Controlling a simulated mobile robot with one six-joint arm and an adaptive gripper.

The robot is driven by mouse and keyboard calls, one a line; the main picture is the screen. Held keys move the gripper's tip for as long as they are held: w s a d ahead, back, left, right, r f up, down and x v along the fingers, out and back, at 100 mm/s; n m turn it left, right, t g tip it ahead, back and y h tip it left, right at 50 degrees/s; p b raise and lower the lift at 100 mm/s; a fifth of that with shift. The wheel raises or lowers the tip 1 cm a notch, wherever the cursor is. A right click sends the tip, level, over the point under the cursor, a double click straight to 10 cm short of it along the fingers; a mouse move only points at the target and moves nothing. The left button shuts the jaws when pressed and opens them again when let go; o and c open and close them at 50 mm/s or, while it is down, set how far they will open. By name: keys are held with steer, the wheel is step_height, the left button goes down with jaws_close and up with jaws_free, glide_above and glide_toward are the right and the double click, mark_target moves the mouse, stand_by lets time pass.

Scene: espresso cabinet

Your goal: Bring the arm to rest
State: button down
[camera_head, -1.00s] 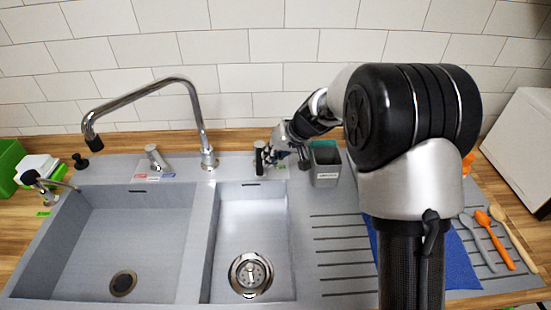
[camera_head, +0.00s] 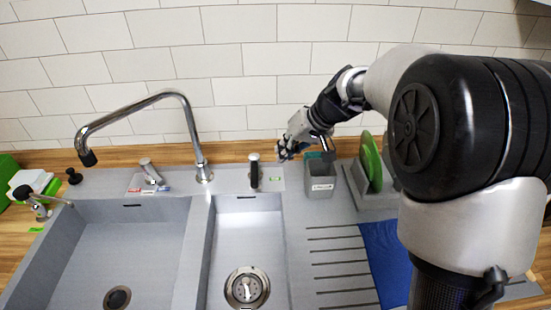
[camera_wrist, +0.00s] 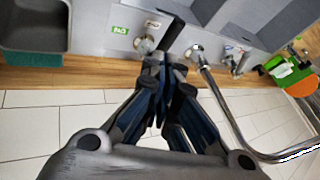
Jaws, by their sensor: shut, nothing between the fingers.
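My gripper (camera_head: 288,150) is above the back edge of the counter, near the tiled wall, between the black-handled lever (camera_head: 254,171) and the grey utensil holder (camera_head: 320,178). In the wrist view its fingers (camera_wrist: 168,70) are together with nothing between them. It appears apart from the lever, which stands upright behind the small basin. My arm reaches in from the right, its large black joint filling the right of the head view.
The chrome faucet (camera_head: 200,150) arches over the sink at the left. It also shows in the wrist view (camera_wrist: 232,112). A green plate (camera_head: 371,160) stands in a rack right of the holder, and a blue cloth (camera_head: 384,255) lies on the drainboard. The tiled wall is close behind.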

steer(key=s+d+r+m+h, duration=0.1)
steer(key=s+d+r, duration=0.1)
steer(key=s+r, duration=0.35)
steer(key=s+d+r+h, duration=0.1)
steer(key=s+d+r, duration=0.15)
steer(key=s, duration=0.65)
steer(key=s+d+f+h, duration=0.1)
steer(key=s+d, duration=0.1)
steer(key=s, duration=0.4)
steer(key=s+d+f+m+h, duration=0.1)
steer(key=s+d, duration=0.2)
steer(key=s, duration=0.3)
steer(key=s+d+f+m+t+h, duration=0.1)
steer(key=s+d, duration=0.1)
steer(key=s, duration=0.5)
steer(key=shift+d+f+h, duration=0.15)
steer(key=shift+d+h, duration=0.25)
